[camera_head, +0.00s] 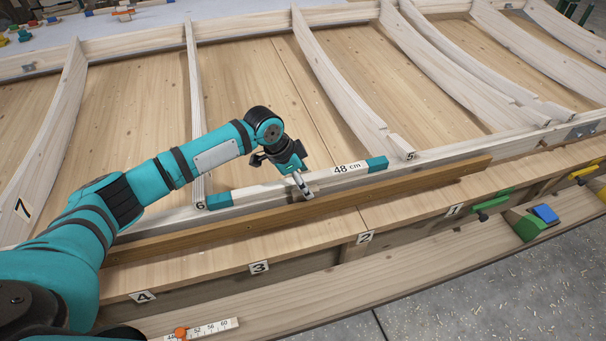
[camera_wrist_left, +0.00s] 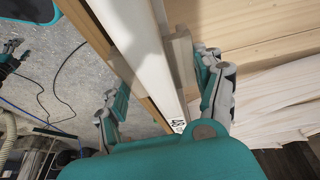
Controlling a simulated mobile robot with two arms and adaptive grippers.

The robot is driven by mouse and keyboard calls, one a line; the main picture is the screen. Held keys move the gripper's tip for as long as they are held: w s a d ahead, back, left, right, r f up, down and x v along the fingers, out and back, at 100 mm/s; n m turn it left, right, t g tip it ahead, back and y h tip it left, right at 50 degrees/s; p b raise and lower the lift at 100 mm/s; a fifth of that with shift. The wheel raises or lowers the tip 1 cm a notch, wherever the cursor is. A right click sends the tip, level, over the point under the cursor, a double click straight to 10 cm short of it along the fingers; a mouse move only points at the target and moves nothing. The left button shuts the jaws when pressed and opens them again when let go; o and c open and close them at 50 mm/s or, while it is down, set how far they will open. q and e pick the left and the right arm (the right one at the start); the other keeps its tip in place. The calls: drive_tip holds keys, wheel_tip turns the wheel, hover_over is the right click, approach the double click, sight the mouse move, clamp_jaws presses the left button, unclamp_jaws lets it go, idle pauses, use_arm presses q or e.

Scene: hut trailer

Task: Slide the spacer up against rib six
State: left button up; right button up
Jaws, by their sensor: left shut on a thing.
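The spacer (camera_head: 247,193) is a white bar with teal ends and a "48 cm" label. It lies along the bottom rail between rib six (camera_head: 194,90) and rib five (camera_head: 340,85). Its left end is very close to the foot of rib six, by the "6" tag (camera_head: 199,205); I cannot tell whether they touch. Its right end stands short of rib five. My left gripper (camera_head: 301,186) is shut on the spacer near its middle. In the left wrist view the spacer (camera_wrist_left: 152,60) runs between the fingers (camera_wrist_left: 165,93). My right gripper is not in view.
A brown wooden strip (camera_head: 250,218) runs along the rail in front of the spacer. Numbered plank bays, green and yellow clamps (camera_head: 490,203) and a green-and-blue block (camera_head: 537,221) are nearer the front edge. A ruler (camera_head: 213,328) lies at lower left. Other curved ribs stand around.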

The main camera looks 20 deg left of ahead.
use_arm(q)
drive_tip(key=shift+s+a, duration=0.15)
drive_tip(key=shift+a, duration=0.05)
drive_tip(key=o, duration=1)
drive_tip(key=shift+d, duration=0.1)
drive_tip(key=o, duration=0.4)
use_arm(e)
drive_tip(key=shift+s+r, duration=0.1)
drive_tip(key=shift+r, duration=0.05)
use_arm(q)
drive_tip(key=v, duration=1.2)
drive_tip(key=shift+f, duration=0.1)
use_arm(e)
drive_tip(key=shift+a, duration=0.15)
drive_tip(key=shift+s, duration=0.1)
